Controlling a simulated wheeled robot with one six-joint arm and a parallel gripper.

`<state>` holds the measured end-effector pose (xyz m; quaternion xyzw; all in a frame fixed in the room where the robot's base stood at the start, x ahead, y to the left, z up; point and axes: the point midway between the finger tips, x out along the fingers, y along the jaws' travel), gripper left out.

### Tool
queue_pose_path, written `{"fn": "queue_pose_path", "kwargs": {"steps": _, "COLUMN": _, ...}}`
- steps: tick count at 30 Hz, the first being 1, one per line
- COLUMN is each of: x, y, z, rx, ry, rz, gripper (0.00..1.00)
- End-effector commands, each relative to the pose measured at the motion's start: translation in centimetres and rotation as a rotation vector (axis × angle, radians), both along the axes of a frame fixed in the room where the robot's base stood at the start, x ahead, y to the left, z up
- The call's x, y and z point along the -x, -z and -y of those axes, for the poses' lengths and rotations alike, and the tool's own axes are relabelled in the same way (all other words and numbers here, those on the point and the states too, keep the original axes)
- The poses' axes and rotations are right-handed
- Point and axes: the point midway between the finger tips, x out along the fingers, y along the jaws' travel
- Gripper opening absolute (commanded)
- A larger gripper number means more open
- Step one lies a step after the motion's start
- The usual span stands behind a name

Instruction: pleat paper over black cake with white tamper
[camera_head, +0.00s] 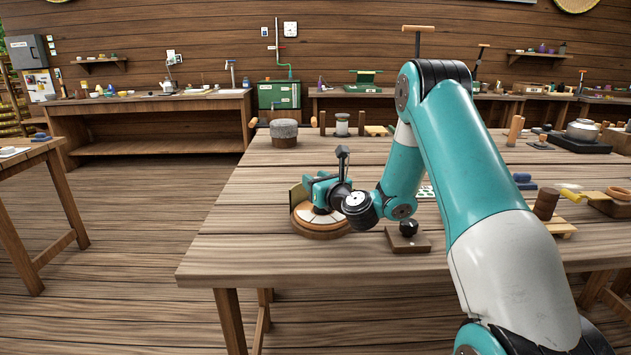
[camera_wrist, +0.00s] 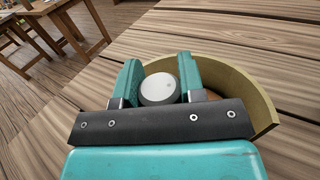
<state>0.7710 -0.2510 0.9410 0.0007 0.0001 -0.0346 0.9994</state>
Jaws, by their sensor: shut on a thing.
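My gripper (camera_head: 322,192) is low over a round wooden base (camera_head: 322,235) near the front left of the table. A pale, segmented surface, which may be the paper (camera_head: 312,216), shows on it. In the wrist view my gripper (camera_wrist: 159,82) is shut on the white tamper (camera_wrist: 157,90), whose round pale top shows between the two teal fingers. A curved yellowish upright strip (camera_wrist: 225,80) stands around the far right side; it also shows at the base's left in the head view (camera_head: 297,197). The black cake is not visible. Whether the tamper touches the paper is hidden.
A square dark wooden block with a black knob (camera_head: 409,230) stands right of the base. A grey-topped round container (camera_head: 284,133) stands behind. A brown cylinder (camera_head: 546,203) and small tools lie to the right. The table's front left is clear.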

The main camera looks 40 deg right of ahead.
Motion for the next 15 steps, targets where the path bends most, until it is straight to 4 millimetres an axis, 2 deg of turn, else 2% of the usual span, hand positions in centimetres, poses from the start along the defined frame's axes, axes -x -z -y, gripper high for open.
{"fn": "queue_pose_path", "kwargs": {"steps": 15, "x": 0.00, "y": -0.24, "z": 0.02, "rx": 0.000, "ry": 0.000, "rz": 0.000, "gripper": 0.09}}
